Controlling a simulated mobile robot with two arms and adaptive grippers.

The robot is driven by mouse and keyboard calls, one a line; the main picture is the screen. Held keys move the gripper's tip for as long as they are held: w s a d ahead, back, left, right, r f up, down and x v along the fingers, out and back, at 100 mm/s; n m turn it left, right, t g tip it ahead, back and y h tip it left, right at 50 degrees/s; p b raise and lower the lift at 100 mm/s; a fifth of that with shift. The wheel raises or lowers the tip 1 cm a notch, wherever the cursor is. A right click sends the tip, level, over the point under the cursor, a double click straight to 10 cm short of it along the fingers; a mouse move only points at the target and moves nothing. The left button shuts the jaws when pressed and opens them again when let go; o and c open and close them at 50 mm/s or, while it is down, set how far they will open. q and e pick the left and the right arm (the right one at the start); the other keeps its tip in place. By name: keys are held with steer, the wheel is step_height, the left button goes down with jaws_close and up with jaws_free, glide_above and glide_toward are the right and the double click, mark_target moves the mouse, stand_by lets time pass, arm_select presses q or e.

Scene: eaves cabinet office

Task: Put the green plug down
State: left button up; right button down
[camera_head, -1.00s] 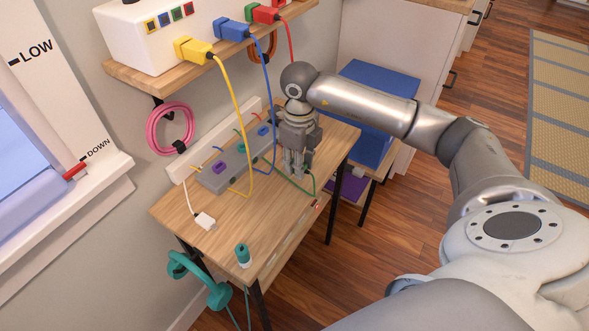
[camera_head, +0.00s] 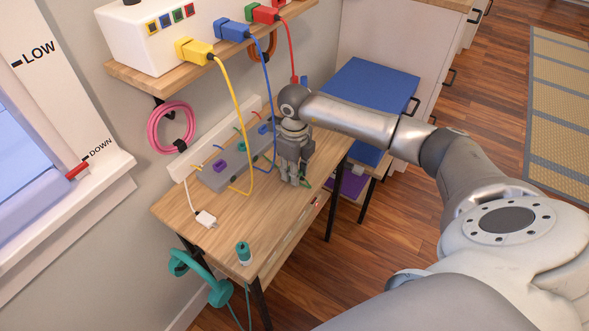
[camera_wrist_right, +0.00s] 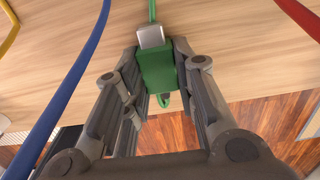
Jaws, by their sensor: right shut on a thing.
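In the wrist view the gripper (camera_wrist_right: 158,85) is shut on the green plug (camera_wrist_right: 157,68), a green block with a pale grey end, held between both fingers. The plug's green cable (camera_wrist_right: 153,12) shows beyond it. In the head view the fingers hide most of the plug, and it is low over the tabletop; I cannot tell whether it touches. My left gripper is not in view.
A grey power strip (camera_head: 212,177) lies along the wall with a purple plug (camera_head: 219,165) in it. Yellow (camera_head: 236,120) and blue (camera_head: 268,85) cables hang close by. A white plug (camera_head: 206,219) and a teal-topped plug (camera_head: 243,252) are on the table. The table's front middle is clear.

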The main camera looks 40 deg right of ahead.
steer(key=c, duration=1.2)
jaws_free()
steer(key=shift+f, duration=0.1)
steer(key=shift+r, duration=0.25)
step_height(320, 180, up, 12)
steer(key=shift+b, duration=0.45)
steer(key=shift+f, duration=0.1)
